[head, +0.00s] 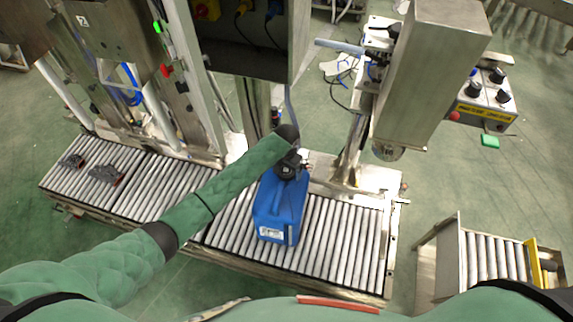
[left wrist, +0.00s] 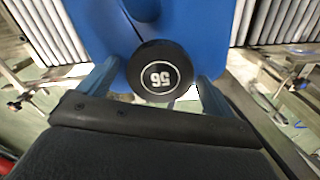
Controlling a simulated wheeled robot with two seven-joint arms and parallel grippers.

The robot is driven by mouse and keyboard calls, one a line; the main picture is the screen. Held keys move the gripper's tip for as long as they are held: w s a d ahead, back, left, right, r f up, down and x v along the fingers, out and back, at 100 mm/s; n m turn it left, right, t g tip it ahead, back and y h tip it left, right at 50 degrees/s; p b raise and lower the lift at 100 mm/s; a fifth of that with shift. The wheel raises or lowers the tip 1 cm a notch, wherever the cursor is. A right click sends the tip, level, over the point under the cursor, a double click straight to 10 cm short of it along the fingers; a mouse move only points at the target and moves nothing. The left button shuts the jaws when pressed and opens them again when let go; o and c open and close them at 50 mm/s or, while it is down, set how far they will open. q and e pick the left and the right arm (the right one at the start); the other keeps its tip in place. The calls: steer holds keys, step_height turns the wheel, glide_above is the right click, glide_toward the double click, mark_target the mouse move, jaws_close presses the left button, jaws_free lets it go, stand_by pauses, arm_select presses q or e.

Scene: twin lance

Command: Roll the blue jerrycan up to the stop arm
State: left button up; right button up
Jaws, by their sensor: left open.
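The blue jerrycan (head: 281,206) stands upright on the roller conveyor (head: 340,240), with a white label low on its near side. My left arm reaches in from the left, and my left gripper (head: 290,166) is at the top of the jerrycan. In the left wrist view the black cap (left wrist: 159,71), marked 56, sits between the two open fingers of the left gripper (left wrist: 155,88), with the blue body (left wrist: 205,25) behind it. I cannot tell whether the fingers touch the cap. I cannot make out which part is the stop arm. My right gripper is not in view.
A steel machine column (head: 432,70) stands behind the conveyor at right, with a control box (head: 483,98) beside it. Dark small parts (head: 105,173) lie on the left rollers. A short separate roller section (head: 492,258) stands at lower right. Rollers on both sides of the jerrycan are clear.

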mark_target(308, 179)
arm_select(q)
steer(key=shift+w+f, duration=0.1)
steer(key=c, duration=1.4)
steer(key=shift+d, duration=0.1)
steer(key=shift+c, duration=0.2)
steer(key=shift+s+d+p, duration=0.2)
steer(key=shift+s+d, duration=0.05)
steer(key=shift+d, duration=0.4)
steer(key=shift+s+d+p, duration=0.15)
steer(key=shift+s+d, duration=0.1)
steer(key=shift+d, duration=0.4)
steer(key=shift+s+d+p, duration=0.15)
steer(key=shift+s+d, duration=0.15)
steer(key=shift+d, duration=0.6)
steer(key=shift+s+d+p, duration=0.1)
steer(key=shift+s+d, duration=0.15)
steer(key=shift+d, duration=0.6)
steer(key=shift+s+d+p, duration=0.15)
steer(key=shift+s+d, duration=0.15)
steer(key=shift+d, duration=0.6)
steer(key=s+d, duration=0.3)
steer(key=d, duration=0.8)
steer(key=shift+s+m, duration=0.35)
steer(key=shift+m, duration=0.05)
